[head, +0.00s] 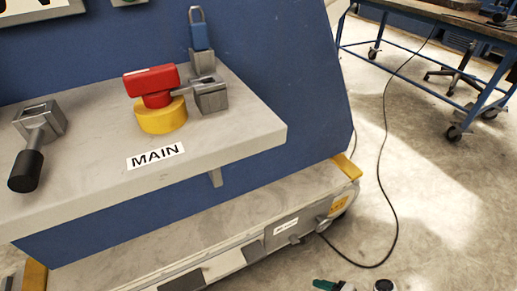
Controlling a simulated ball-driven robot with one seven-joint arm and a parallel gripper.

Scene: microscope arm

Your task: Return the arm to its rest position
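My gripper is not identifiable in the head view, so whether it is open or shut does not show. On a grey shelf (235,138) of a blue machine stands a red rotary handle (150,80) on a round yellow base (160,118). A "MAIN" label (155,156) lies in front of it. A grey metal block with a lever (211,95) sits right beside the handle. A blue padlock (199,36) stands upright on another grey block behind. A black-knobbed lever (27,165) on a grey block is at the far left.
The shelf's front right corner juts out over a lower grey plinth (200,228) with yellow corners. A black cable (393,210) runs across the concrete floor on the right. A blue wheeled table (430,20) and a chair base (462,75) stand at the back right. Open floor lies between.

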